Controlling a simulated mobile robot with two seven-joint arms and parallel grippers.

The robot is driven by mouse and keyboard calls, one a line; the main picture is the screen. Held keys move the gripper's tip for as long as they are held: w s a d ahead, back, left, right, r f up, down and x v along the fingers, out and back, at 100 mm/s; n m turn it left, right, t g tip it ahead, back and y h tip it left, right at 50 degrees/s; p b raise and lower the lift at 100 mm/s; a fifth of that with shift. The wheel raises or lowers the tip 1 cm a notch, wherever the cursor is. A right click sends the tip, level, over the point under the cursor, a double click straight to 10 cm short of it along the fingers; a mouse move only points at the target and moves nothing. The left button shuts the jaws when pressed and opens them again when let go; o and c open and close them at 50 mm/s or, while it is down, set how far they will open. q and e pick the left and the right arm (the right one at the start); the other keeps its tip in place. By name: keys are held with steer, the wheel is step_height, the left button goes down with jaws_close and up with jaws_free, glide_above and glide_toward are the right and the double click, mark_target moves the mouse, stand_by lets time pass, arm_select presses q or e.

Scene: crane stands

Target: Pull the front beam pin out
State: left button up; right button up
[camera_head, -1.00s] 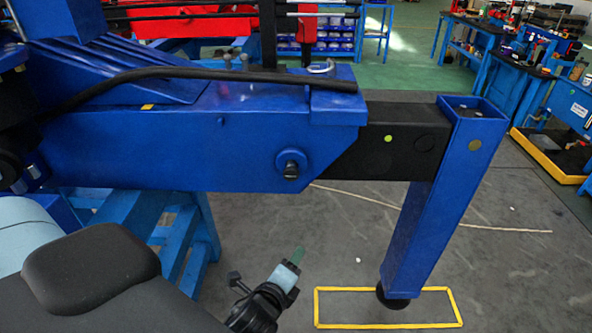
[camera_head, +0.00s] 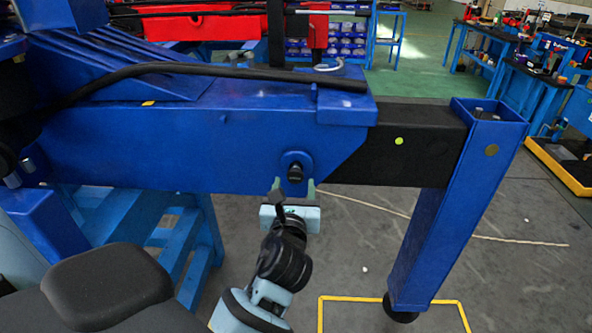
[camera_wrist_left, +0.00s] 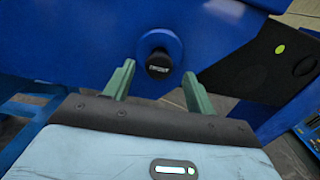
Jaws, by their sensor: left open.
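The front beam pin (camera_head: 295,173) is a black round knob seated in a round blue boss on the side of the blue beam (camera_head: 180,150). In the left wrist view the pin (camera_wrist_left: 159,65) shows end on, with light lettering that seems to read "FRONT". My left gripper (camera_head: 293,186) is just below the pin in the head view, its green fingers pointing up at it. In the left wrist view the left gripper (camera_wrist_left: 155,82) is open, with the fingers apart on either side below the pin and nothing between them. My right gripper is in neither view.
A black inner beam (camera_head: 410,150) runs right to a blue upright leg (camera_head: 455,205) with a black foot. A yellow rectangle (camera_head: 395,298) marks the floor there. A blue trestle (camera_head: 170,230) stands under the beam. A black hose lies along the top.

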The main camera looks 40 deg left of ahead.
mark_target(295, 177)
arm_select(q)
steer(key=x, duration=0.6)
steer(key=shift+w+a, duration=0.15)
steer(key=shift+w, duration=0.15)
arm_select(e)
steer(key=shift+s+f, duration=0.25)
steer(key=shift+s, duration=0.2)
arm_select(q)
steer(key=shift+c, duration=0.2)
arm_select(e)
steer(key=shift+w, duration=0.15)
